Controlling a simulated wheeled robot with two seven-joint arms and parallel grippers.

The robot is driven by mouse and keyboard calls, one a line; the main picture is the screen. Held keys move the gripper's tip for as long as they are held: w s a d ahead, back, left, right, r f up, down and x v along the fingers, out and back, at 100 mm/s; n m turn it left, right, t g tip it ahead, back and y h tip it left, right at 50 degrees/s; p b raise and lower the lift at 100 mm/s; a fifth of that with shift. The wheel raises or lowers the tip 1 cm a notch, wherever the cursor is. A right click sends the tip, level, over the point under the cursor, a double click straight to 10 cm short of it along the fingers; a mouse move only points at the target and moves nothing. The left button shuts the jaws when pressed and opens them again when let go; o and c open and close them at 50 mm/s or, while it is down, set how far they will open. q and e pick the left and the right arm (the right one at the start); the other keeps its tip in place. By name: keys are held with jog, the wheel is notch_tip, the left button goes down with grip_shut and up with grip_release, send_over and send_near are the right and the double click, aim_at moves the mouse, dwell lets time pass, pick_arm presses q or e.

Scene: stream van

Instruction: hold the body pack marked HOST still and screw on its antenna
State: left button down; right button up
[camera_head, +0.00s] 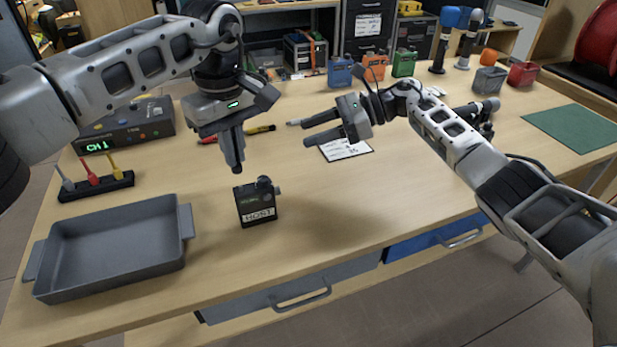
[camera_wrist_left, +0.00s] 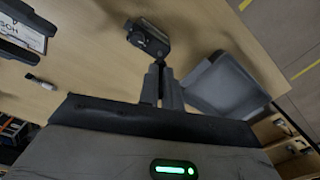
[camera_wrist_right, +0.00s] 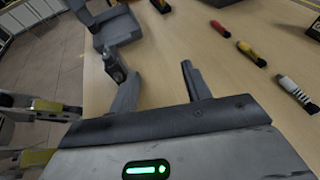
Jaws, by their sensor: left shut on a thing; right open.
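The small black body pack marked HOST (camera_head: 256,208) stands upright on the table, its label facing me; it also shows in the left wrist view (camera_wrist_left: 150,38). My left gripper (camera_head: 236,166) points down just above and to the left of the pack, not touching it. Its fingers are close together on something slim and dark, most likely an antenna, mostly hidden by the fingers. The antenna stand (camera_head: 97,187) at the left holds grey, red and yellow antennas. My right gripper (camera_head: 322,127) is open and empty, pointing left, behind and right of the pack.
A grey tray (camera_head: 115,270) lies at the front left. A receiver reading CH 1 (camera_head: 125,122) stands behind the stand. Blue (camera_head: 340,72), orange (camera_head: 375,67) and green (camera_head: 404,64) packs stand at the back. The table right of the pack is clear.

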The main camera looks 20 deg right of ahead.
aim_at(264, 203)
jog(key=s+a+f+n+g, duration=0.1)
jog(key=s+f, duration=0.1)
jog(key=s+a+f+n+g, duration=0.1)
jog(key=s+a+f, duration=0.1)
jog(key=s+a+f+n+g, duration=0.1)
jog(key=s+f, duration=0.1)
jog(key=s, duration=0.1)
jog(key=shift+a+f+g+y, duration=0.15)
jog(key=shift+a+g+y, duration=0.15)
jog(key=shift+g, duration=0.1)
jog(key=shift+x, duration=4.8)
jog(key=shift+w, duration=0.1)
jog(key=c, duration=0.9)
